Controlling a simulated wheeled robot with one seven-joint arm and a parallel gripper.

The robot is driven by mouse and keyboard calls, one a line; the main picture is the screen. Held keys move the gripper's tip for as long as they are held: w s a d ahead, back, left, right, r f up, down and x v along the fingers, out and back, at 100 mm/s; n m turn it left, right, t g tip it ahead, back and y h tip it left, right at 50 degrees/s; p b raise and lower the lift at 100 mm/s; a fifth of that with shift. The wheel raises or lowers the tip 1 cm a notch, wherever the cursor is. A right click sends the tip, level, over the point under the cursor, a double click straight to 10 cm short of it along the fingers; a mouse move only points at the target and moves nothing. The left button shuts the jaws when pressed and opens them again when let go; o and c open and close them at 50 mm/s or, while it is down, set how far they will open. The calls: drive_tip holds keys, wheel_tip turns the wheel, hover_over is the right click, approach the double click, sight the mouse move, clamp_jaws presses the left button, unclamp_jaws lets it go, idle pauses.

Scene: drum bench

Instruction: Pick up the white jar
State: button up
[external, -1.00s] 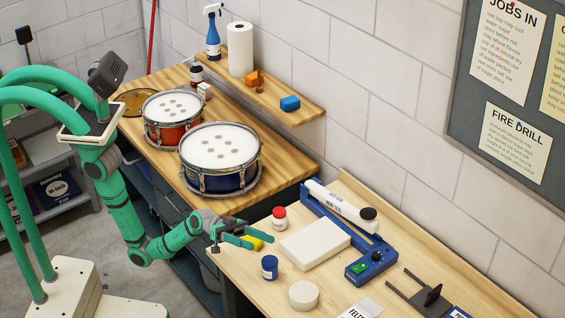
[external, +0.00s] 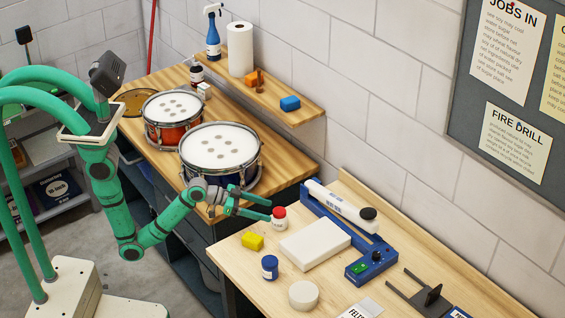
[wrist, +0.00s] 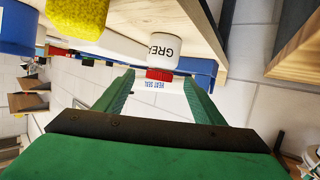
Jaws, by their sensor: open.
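The white jar (external: 279,225) with a red lid stands upright on the light wooden bench, near its back left end. My gripper (external: 263,209) is open, with its green fingers pointing at the jar from the left. In the wrist view, which is upside down, the jar (wrist: 138,48) shows part of a label reading "GREA". Its red lid appears between the two open fingertips (wrist: 159,78), and the body lies beyond them. Nothing is held. I cannot tell whether a finger touches the jar.
A yellow sponge (external: 252,241) and a blue jar (external: 269,267) stand in front of the white jar. A white block (external: 315,243) and a blue heat sealer (external: 356,268) lie to its right. The blue drum (external: 220,150) stands behind my gripper on the other bench.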

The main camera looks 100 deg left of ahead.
sight(280, 218)
drive_tip(key=shift+g, duration=0.3)
drive_tip(key=shift+w+f, duration=0.2)
drive_tip(key=x, duration=0.9)
drive_tip(key=shift+w+a, duration=0.1)
drive_tip(key=shift+w, duration=0.25)
drive_tip(key=shift+w+a+f, duration=0.1)
drive_tip(key=shift+a+f, duration=0.05)
drive_tip(key=shift+w, duration=0.1)
drive_tip(key=shift+d, duration=0.25)
drive_tip(key=c, duration=0.5)
drive_tip(key=shift+a, duration=0.1)
drive_tip(key=c, duration=0.7)
drive_tip(key=shift+o, duration=0.2)
